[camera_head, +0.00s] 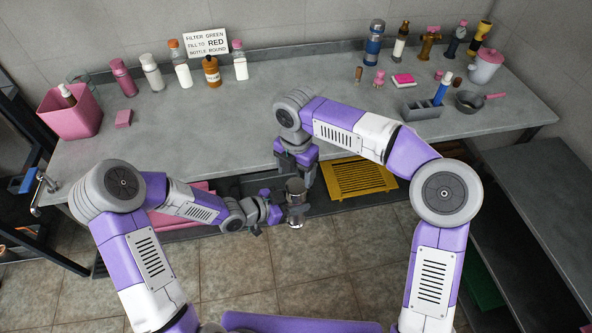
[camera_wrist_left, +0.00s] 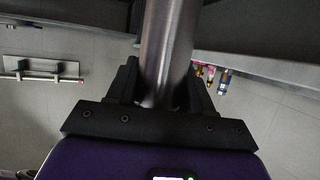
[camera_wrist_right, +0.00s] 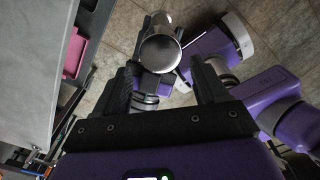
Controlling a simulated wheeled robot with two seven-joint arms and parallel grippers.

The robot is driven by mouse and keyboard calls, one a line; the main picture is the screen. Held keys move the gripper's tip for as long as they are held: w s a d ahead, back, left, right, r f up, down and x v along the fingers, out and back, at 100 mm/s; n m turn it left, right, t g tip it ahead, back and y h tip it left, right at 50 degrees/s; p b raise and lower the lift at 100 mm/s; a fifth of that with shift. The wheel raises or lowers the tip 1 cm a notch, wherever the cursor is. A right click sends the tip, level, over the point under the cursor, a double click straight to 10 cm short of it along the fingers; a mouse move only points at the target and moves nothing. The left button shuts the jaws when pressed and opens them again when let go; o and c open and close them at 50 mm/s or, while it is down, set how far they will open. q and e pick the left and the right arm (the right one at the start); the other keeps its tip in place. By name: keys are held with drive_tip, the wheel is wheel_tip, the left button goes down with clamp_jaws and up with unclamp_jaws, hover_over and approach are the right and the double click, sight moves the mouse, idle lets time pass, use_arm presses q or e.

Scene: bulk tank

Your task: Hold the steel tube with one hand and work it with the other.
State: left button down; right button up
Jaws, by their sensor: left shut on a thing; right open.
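The steel tube (camera_head: 296,188) is held in front of the counter's front edge, over the floor. My left gripper (camera_head: 277,212) is shut on it from the left, and the left wrist view shows the tube (camera_wrist_left: 168,45) clamped between the fingers. My right gripper (camera_head: 306,178) is open, just above and beside the tube's upper end. In the right wrist view the tube's round, shiny end (camera_wrist_right: 160,52) shows ahead of the open fingers, slightly left of the middle between them. I cannot tell whether they touch it.
The grey counter (camera_head: 230,120) carries several bottles along the back, a pink bin (camera_head: 70,112), a grey caddy (camera_head: 421,110) and a small pan (camera_head: 469,102). A yellow grate (camera_head: 358,179) lies below the counter's front edge. A grey side bench (camera_head: 545,200) stands at right.

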sight(296, 186)
drive_tip(key=shift+f, duration=0.15)
drive_tip(key=shift+f, duration=3.85)
drive_tip(key=c, duration=0.9)
drive_tip(key=shift+o, duration=0.2)
drive_tip(key=m, duration=0.3)
drive_tip(key=shift+m, duration=0.4)
drive_tip(key=m, duration=0.4)
drive_tip(key=shift+m, duration=0.4)
drive_tip(key=o, duration=1.2)
